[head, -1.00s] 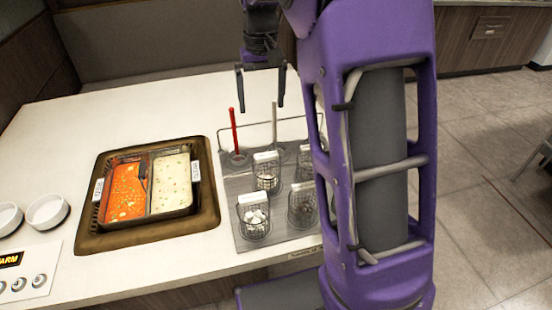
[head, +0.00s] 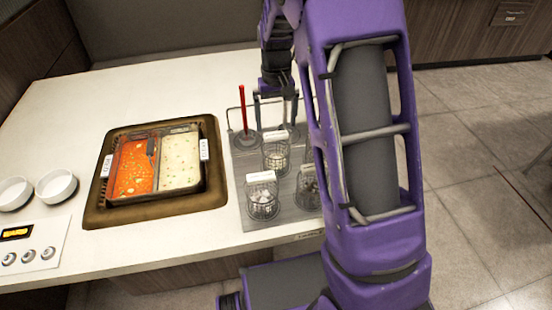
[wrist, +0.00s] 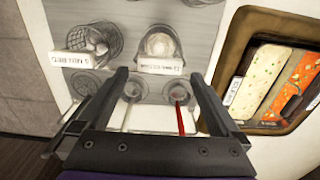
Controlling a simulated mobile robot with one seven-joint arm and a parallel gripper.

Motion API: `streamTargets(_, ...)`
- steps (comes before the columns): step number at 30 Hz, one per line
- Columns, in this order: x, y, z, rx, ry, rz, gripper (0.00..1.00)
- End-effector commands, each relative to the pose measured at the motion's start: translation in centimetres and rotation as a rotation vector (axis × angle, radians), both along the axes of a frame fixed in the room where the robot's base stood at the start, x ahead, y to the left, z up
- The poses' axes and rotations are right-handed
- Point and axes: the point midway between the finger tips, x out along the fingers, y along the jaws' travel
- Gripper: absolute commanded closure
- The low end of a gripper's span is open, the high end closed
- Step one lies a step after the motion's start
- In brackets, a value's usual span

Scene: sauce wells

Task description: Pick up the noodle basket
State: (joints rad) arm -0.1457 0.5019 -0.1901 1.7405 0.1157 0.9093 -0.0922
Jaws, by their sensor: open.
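Several wire baskets with white label tags sit on a grey tray (head: 238,172). In the head view, one basket (head: 262,205) stands at the front left, another (head: 276,157) behind it, and a third (head: 307,190) is partly hidden by my arm. I cannot read which is the noodle basket. My gripper (head: 275,115) is open and empty over the back of the tray. In the wrist view, my gripper (wrist: 158,76) points at the tray, with a left basket (wrist: 102,42) and a middle basket (wrist: 160,45) just beyond its fingertips.
A red-handled tool (head: 243,108) and a pale-handled tool (wrist: 127,115) stand at the tray's back, close to my fingers, near a wire rail. Left of the tray is a sunken well with orange sauce (head: 133,165) and white sauce (head: 180,160). White bowls (head: 56,186) stand farther left.

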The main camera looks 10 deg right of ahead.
Motion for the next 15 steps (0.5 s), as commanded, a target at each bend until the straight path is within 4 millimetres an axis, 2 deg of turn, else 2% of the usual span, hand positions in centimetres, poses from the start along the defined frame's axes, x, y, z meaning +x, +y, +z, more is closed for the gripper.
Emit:
streamTargets(1, 0.0, 0.0, -1.1, -0.001, 0.005, 0.001, 0.00)
streamTargets(6, 0.1, 0.0, -3.3, 0.000, 0.003, 0.000, 0.00)
streamTargets(15, 0.1, 0.0, -3.8, 0.000, 0.001, 0.000, 0.00)
